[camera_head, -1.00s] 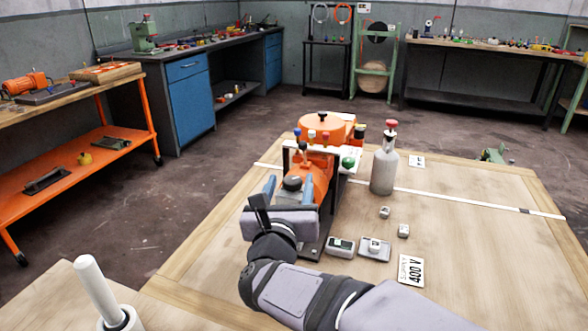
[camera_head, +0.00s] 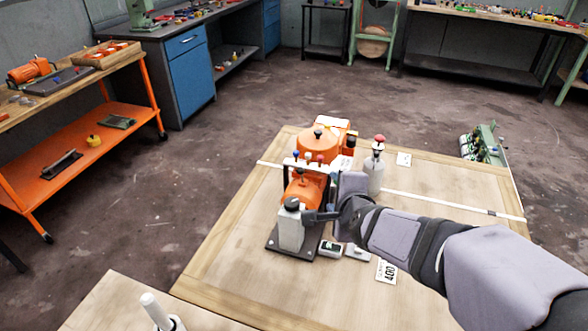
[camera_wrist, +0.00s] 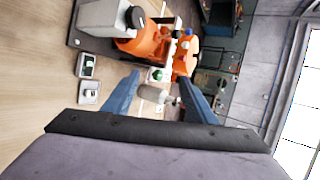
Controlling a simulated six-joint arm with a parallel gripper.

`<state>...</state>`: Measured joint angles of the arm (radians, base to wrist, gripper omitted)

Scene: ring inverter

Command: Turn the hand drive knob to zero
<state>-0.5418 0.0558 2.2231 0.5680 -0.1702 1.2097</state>
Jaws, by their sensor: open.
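The hand drive knob appears to be the round black knob (camera_head: 292,203) on top of the pale grey box (camera_head: 290,230), at the near end of the orange machine (camera_head: 306,187). It also shows in the wrist view (camera_wrist: 135,17), at the upper left, outside the jaws. Its pointer and scale are too small to read. My gripper (camera_wrist: 161,82) is open, with its two blue fingers apart and nothing between them. In the head view it is right of the machine, apart from the knob, its fingers mostly hidden behind its body.
The table left of the machine is clear.

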